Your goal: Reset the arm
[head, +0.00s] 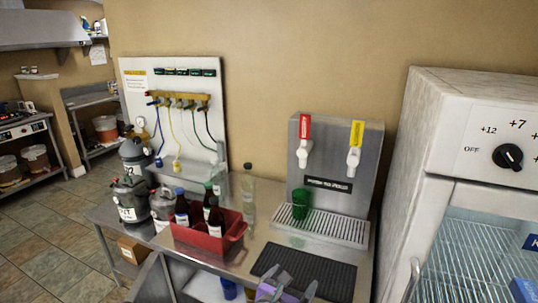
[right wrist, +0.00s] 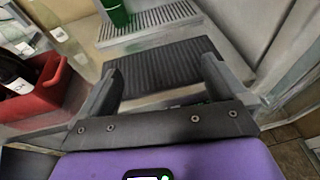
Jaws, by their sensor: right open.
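My right gripper (head: 289,284) is at the bottom middle of the head view, low over the near edge of the counter by the black ribbed mat (head: 318,277). In the right wrist view its two fingers (right wrist: 160,85) are spread with nothing between them, and the black mat (right wrist: 165,66) shows beyond them. My left gripper is not in view.
A red crate (head: 226,239) with several bottles stands left of the mat. A green cup (head: 300,203) stands on the drip tray (head: 345,229) below two taps. A fridge (head: 467,170) borders the right. Grey kegs (head: 133,199) stand at the left.

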